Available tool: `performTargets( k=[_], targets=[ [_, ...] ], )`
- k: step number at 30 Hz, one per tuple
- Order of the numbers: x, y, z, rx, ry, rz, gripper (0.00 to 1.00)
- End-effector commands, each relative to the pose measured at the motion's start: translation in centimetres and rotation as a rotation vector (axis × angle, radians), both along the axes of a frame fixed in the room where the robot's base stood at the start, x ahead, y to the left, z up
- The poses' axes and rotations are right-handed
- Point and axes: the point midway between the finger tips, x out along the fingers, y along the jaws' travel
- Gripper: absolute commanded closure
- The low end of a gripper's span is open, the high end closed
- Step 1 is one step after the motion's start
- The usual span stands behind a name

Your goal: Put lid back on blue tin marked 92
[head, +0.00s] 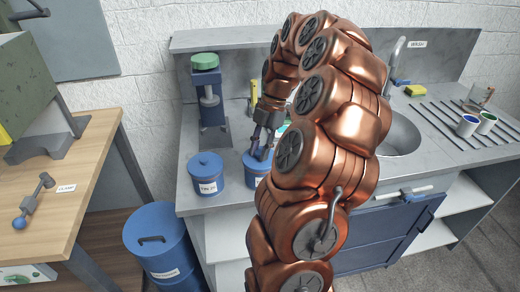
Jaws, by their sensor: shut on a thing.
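A blue tin (256,172) stands on the grey counter, partly hidden behind my arm. Its white label is mostly covered, so I cannot read its number. My gripper (262,153) points down at the top of this tin. Its dark fingers are shut on what looks like the blue lid, at the tin's top. I cannot tell whether the lid sits fully on the rim. Another blue tin (208,178) stands to the left with a knobbed blue lid on it. Its white label is too small to read surely.
A blue press-like device (209,100) with a green top stands behind the tins. The sink (400,135) and two small cups (467,125) are to the right.

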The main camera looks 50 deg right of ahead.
Motion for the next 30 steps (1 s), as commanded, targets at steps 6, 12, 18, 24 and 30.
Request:
performTargets(
  k=[6,12,18,24,30],
  targets=[
    [0.0,0.0,0.01,0.0,0.0,0.0,0.72],
    [-0.01,0.0,0.01,0.0,0.0,0.0,0.51],
    [-0.01,0.0,0.01,0.0,0.0,0.0,0.45],
    [-0.01,0.0,0.01,0.0,0.001,0.0,0.32],
    [-0.01,0.0,0.01,0.0,0.001,0.0,0.2]
  ],
)
